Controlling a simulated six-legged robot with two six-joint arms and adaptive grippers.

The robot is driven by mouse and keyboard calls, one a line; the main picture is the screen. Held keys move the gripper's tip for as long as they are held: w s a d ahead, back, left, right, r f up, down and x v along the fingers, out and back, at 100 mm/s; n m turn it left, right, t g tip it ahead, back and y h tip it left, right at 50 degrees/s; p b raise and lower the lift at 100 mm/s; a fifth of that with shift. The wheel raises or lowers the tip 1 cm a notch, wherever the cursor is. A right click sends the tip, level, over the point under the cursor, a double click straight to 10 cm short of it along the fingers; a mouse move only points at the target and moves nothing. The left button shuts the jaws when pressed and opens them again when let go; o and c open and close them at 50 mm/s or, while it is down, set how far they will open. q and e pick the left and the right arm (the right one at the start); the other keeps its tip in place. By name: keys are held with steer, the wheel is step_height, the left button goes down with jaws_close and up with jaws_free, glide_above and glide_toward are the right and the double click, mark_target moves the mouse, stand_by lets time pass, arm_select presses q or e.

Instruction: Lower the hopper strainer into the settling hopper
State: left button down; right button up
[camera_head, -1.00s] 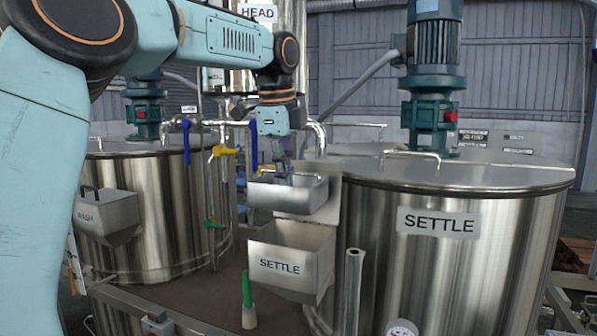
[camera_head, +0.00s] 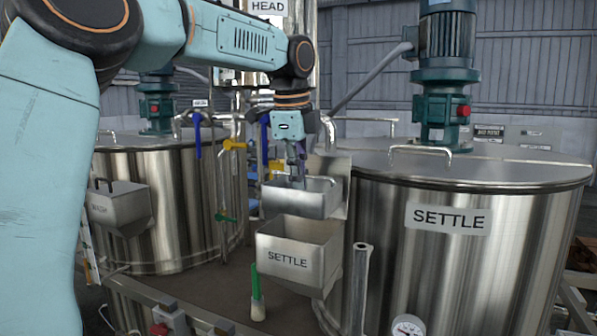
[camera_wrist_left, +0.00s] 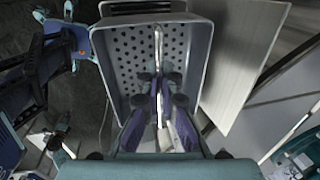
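The hopper strainer (camera_head: 292,203) is a steel box with a bar handle. My left gripper (camera_head: 297,181) points down and is shut on its handle. In the left wrist view the strainer's perforated floor (camera_wrist_left: 127,62) shows around the gripper fingers (camera_wrist_left: 160,92), and no contents are seen. The settling hopper (camera_head: 323,257), a steel funnel labelled SETTLE, is right below the strainer. The strainer looks roughly level. Its lower edge is close to the hopper's rim, and I cannot tell whether they touch. My right gripper is not in view.
The large SETTLE tank (camera_head: 520,235) stands to the right, and a flat plate (camera_head: 341,181) rises behind the hopper. A WASH hopper (camera_head: 119,207) hangs on the left tank (camera_head: 181,235).

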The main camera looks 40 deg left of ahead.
arm_select(q)
steer(key=shift+s+a+f, duration=0.1)
steer(key=shift+f, duration=0.25)
steer(key=shift+a+f, duration=0.4)
steer(key=shift+f, duration=0.35)
steer(key=shift+w+d+f, duration=0.25)
steer(key=shift+f, duration=0.05)
steer(key=shift+s+d+f, duration=0.1)
steer(key=shift+d+f, duration=0.1)
steer(key=shift+f, duration=0.05)
steer(key=shift+s+a+f, duration=0.1)
steer(key=shift+a+f, duration=0.2)
steer(key=shift+f, duration=0.3)
steer(key=shift+f+b, duration=0.3)
steer(key=shift+f, duration=0.15)
steer(key=shift+w+d+f+b, duration=0.2)
steer(key=shift+f+b, duration=0.1)
steer(key=shift+b, duration=0.15)
steer(key=shift+s+f+b, duration=0.15)
steer(key=shift+f+b, duration=0.1)
steer(key=shift+b, duration=0.1)
step_height(320, 180, down, 2)
steer(key=shift+a+f+b, duration=0.1)
steer(key=shift+b, duration=0.75)
steer(key=shift+f, duration=0.25)
steer(key=shift+a+f+b, duration=0.1)
steer(key=shift+f+b, duration=0.25)
steer(key=shift+f, duration=0.6)
steer(key=shift+f+b, duration=0.35)
